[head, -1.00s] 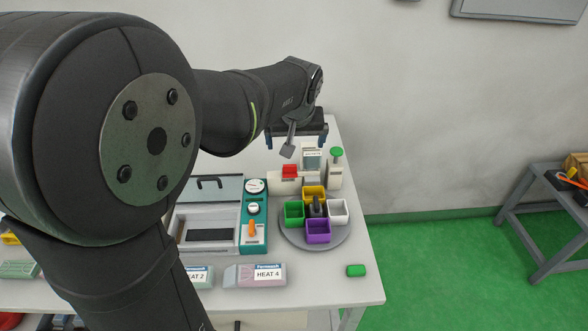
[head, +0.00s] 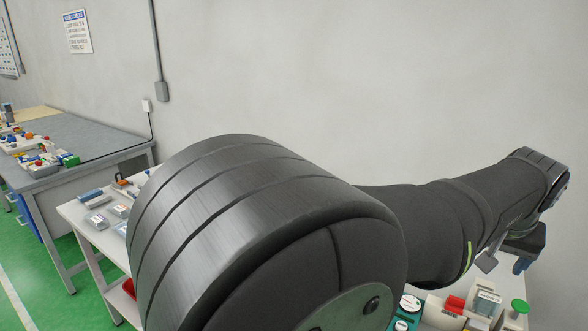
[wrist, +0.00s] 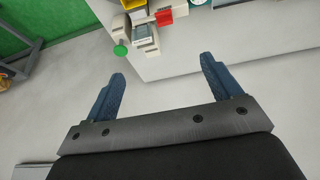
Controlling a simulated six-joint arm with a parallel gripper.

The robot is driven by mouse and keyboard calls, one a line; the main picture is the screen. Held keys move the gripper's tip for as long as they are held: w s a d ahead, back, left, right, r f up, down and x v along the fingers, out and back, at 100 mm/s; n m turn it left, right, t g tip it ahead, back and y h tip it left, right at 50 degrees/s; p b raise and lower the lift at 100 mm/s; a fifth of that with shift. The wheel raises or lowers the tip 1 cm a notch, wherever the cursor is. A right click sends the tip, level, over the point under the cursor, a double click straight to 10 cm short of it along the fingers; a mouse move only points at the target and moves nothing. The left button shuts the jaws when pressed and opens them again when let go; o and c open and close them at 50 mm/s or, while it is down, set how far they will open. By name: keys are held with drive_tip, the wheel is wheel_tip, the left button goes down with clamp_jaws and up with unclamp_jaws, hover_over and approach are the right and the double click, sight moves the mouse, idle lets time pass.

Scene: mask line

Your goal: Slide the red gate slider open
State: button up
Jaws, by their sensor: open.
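The red gate slider (head: 455,304) sits on a pale block at the lower right of the head view. It also shows at the top of the wrist view (wrist: 164,17), beyond my fingertips. My gripper (wrist: 163,72) is open and empty, its two blue fingers apart and clear of the slider. In the head view my gripper (head: 518,264) is at the right edge, partly hidden by my arm, above and to the right of the slider.
A green-topped post (head: 519,306) stands right of the slider, with a grey labelled block (head: 487,301) between them. A teal panel with white dials (head: 405,314) lies to the left. Another bench (head: 80,140) stands far left. The wall is behind.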

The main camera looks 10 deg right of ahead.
drive_tip(key=c, duration=0.7)
drive_tip(key=shift+w+d, duration=0.1)
drive_tip(key=shift+w, duration=0.05)
drive_tip(key=c, duration=0.3)
drive_tip(key=n+g+y, duration=0.3)
drive_tip(key=n, duration=1.5)
hover_over(457, 298)
wheel_tip(457, 298, down, 4)
wheel_tip(457, 298, down, 17)
drive_tip(key=shift+f, duration=0.15)
clamp_jaws()
